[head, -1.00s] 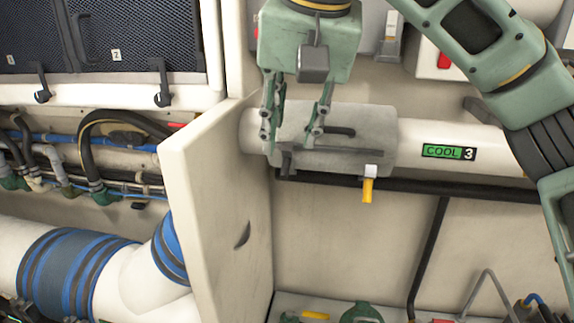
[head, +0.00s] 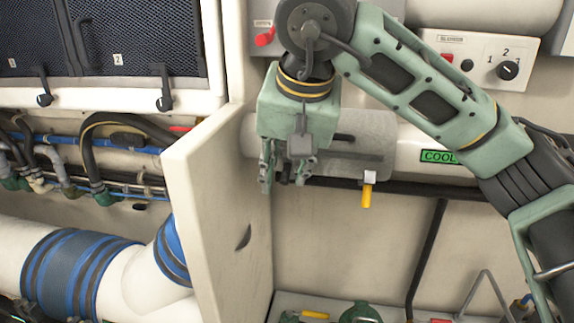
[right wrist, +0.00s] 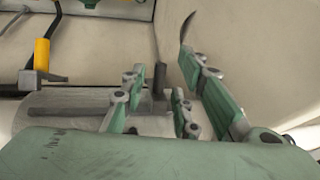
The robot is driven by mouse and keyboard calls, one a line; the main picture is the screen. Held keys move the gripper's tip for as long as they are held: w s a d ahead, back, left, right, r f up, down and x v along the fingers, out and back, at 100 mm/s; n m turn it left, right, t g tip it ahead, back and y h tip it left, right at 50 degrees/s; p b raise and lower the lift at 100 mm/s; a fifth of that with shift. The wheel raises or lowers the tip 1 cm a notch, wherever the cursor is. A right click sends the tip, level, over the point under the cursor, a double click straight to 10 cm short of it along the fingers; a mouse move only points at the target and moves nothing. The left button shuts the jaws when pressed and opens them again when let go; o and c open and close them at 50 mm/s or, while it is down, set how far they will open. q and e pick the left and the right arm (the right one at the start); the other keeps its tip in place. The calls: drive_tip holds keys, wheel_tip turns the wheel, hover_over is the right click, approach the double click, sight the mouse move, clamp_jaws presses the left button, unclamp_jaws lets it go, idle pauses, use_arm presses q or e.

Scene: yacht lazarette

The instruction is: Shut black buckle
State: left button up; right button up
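The grey clamp cover (head: 365,130) wraps a white pipe; it also fills the lower left of the right wrist view (right wrist: 80,98). A dark upright tab, seemingly the black buckle (right wrist: 159,78), stands at the cover's edge in the right wrist view. My right gripper (right wrist: 164,68) is open, with one finger on each side of this tab; I cannot tell whether they touch it. In the head view the right gripper (head: 286,176) points down at the cover's left end and mostly hides the tab. My left gripper is not in view.
A cream partition (head: 215,200) stands close left of the gripper. A control panel with a black knob (head: 508,70) is above right.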

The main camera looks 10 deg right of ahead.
drive_tip(key=shift+w+a, duration=0.1)
clamp_jaws()
drive_tip(key=shift+w+r+g+p, duration=0.2)
drive_tip(key=shift+r+g+p, duration=0.4)
drive_tip(key=shift+p, duration=0.6)
drive_tip(key=shift+w+f, duration=0.1)
drive_tip(key=shift+f, duration=0.25)
drive_tip(key=shift+c, duration=0.3)
unclamp_jaws()
drive_tip(key=shift+o, duration=0.8)
drive_tip(key=shift+d, duration=0.3)
